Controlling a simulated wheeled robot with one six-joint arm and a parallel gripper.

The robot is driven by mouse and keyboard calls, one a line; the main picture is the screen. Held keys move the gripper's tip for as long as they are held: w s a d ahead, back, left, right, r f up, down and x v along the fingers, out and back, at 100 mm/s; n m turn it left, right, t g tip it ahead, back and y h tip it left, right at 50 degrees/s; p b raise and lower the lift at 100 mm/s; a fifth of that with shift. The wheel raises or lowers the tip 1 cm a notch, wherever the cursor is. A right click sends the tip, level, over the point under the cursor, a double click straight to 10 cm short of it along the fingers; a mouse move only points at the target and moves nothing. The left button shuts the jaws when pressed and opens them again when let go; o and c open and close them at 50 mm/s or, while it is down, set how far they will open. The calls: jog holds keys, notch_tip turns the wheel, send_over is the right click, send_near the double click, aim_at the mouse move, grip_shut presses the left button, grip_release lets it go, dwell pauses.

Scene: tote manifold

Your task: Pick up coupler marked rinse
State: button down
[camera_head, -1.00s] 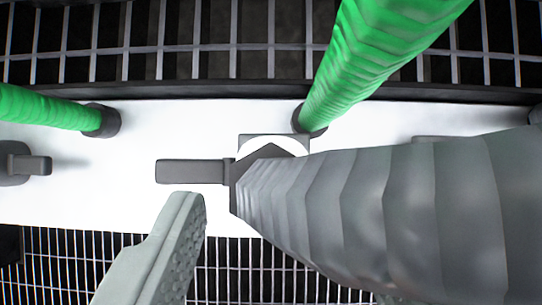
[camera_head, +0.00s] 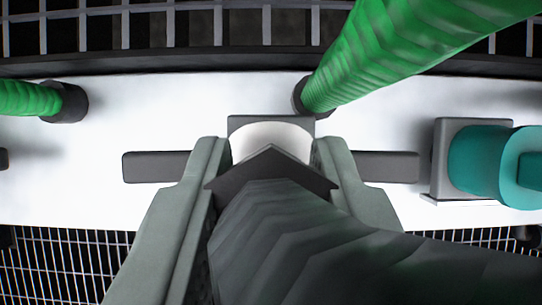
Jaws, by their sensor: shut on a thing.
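A dark grey coupler (camera_head: 270,168) with a ribbed grey hose (camera_head: 290,235) is in the middle of the head view. A flat dark bar sticks out on each side of it. My gripper (camera_head: 268,150) is shut on the coupler, one pale grey finger on each side. The coupler sits in front of a white round port on a grey square block (camera_head: 271,122); whether it is seated on the port I cannot tell. No "rinse" marking is readable. The hose and fingers hide the lower part.
Green hoses (camera_head: 385,55) run into the white panel (camera_head: 100,140) at the upper middle and far left. A teal fitting (camera_head: 480,162) on a grey block stands close to the right. Metal grating lies above and below the panel.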

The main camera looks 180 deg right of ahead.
jog(key=shift+r, duration=0.1)
notch_tip(320, 180, up, 10)
jog(key=shift+f, duration=0.1)
dwell(0.5)
dwell(1.1)
